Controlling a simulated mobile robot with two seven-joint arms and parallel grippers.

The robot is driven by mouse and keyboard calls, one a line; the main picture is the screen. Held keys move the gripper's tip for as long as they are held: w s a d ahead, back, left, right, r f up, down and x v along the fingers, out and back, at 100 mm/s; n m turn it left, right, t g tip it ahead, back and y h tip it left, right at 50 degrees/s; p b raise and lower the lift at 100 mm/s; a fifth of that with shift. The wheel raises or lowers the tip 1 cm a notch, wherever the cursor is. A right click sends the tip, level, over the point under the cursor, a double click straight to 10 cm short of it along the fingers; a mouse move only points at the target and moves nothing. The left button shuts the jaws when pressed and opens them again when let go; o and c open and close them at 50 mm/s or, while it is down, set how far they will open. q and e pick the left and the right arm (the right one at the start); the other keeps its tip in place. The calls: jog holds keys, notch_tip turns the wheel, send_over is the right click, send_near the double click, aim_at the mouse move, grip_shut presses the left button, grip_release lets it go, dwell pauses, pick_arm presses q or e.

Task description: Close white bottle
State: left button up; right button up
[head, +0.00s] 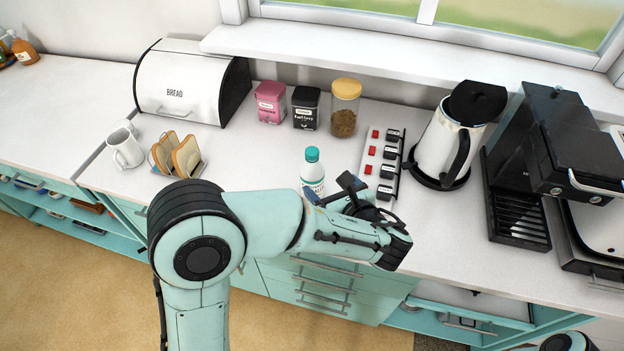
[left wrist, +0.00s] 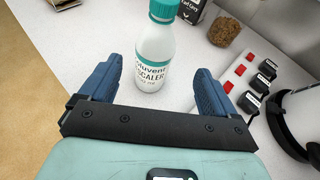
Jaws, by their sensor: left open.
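The white bottle (head: 312,173) stands upright on the counter near its front edge, with a teal label band and a teal cap (head: 312,154) on its neck. In the left wrist view the bottle (left wrist: 154,62) carries descaler lettering, and its cap (left wrist: 164,9) is partly cut off by the top edge. My left gripper (head: 332,190) is open, low in front of the bottle, and hides its lower part in the head view. In the left wrist view its two blue fingers point toward the bottle from either side, with visible gaps. My right gripper is out of view.
A strip of labelled blocks and red pieces (head: 383,160) lies close right of the bottle. A kettle (head: 440,145) and coffee machine (head: 520,165) stand farther right. Canisters (head: 305,107) stand behind; a toast rack (head: 178,156) and mugs (head: 125,148) are left. Counter left of the bottle is clear.

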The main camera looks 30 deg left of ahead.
aim_at(320, 177)
pick_arm(q)
jog(key=x, duration=0.5)
jog(key=shift+w+a, duration=0.1)
jog(key=x, duration=0.4)
jog(key=shift+s+a+p, duration=0.25)
jog(key=shift+a+p, duration=0.05)
jog(key=shift+a, duration=0.05)
jog(key=shift+w+a+f, duration=0.25)
jog(key=shift+w+a, duration=0.05)
